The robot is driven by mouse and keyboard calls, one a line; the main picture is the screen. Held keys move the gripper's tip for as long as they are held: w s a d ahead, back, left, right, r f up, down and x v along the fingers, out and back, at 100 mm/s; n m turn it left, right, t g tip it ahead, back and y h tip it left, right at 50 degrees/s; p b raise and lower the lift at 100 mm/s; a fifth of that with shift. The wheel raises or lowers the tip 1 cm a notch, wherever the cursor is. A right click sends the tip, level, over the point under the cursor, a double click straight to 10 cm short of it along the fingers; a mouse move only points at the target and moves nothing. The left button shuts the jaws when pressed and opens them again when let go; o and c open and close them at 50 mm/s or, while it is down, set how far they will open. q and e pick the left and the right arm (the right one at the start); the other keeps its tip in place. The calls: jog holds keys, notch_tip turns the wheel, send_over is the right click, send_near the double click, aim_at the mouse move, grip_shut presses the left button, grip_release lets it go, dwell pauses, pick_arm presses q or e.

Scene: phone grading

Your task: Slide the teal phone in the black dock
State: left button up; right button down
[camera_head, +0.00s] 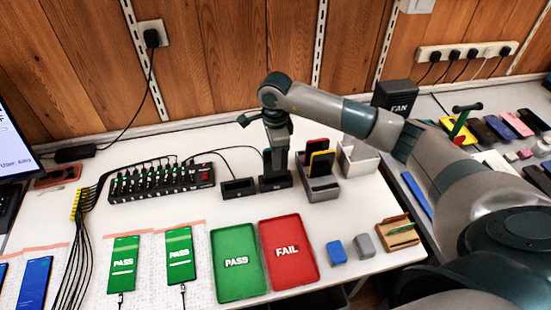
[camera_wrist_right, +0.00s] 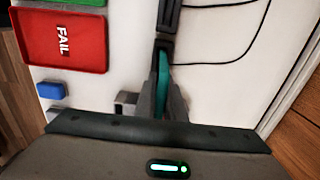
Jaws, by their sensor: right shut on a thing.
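The teal phone (camera_wrist_right: 162,80) shows as a thin teal edge between the two fingers of my right gripper (camera_wrist_right: 163,100) in the right wrist view. The gripper is shut on it. In the head view my right gripper (camera_head: 276,160) points down directly over the black dock (camera_head: 275,184), and its fingers hide most of the phone. The dock also shows just ahead of the phone in the right wrist view (camera_wrist_right: 165,46). How far the phone sits in the dock cannot be told. My left gripper is out of view.
A second black dock (camera_head: 238,188) stands close on the left. A grey holder (camera_head: 320,188) with red and yellow phones stands close on the right. Green PASS (camera_head: 238,290) and red FAIL (camera_head: 290,277) trays lie in front. A black cabled hub (camera_head: 162,184) lies farther left.

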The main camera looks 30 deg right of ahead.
jog(key=shift+f, duration=0.15)
jog(key=shift+f+b, duration=0.35)
jog(key=shift+b, duration=0.2)
jog(key=shift+d+f+b, duration=0.2)
jog(key=shift+f+b, duration=0.1)
jog(key=shift+f, duration=0.05)
jog(key=c, duration=1.8)
grip_release()
jog(key=shift+c, duration=0.2)
jog(key=shift+o, duration=0.4)
jog(key=shift+f, duration=0.1)
jog(key=shift+s+d, duration=0.1)
jog(key=shift+a+r+p, duration=0.15)
jog(key=shift+r+p, duration=0.65)
jog(key=shift+r, duration=1.1)
jog(key=shift+a+r+p, duration=0.15)
jog(key=shift+r+p, duration=0.6)
jog(key=shift+r, duration=1.15)
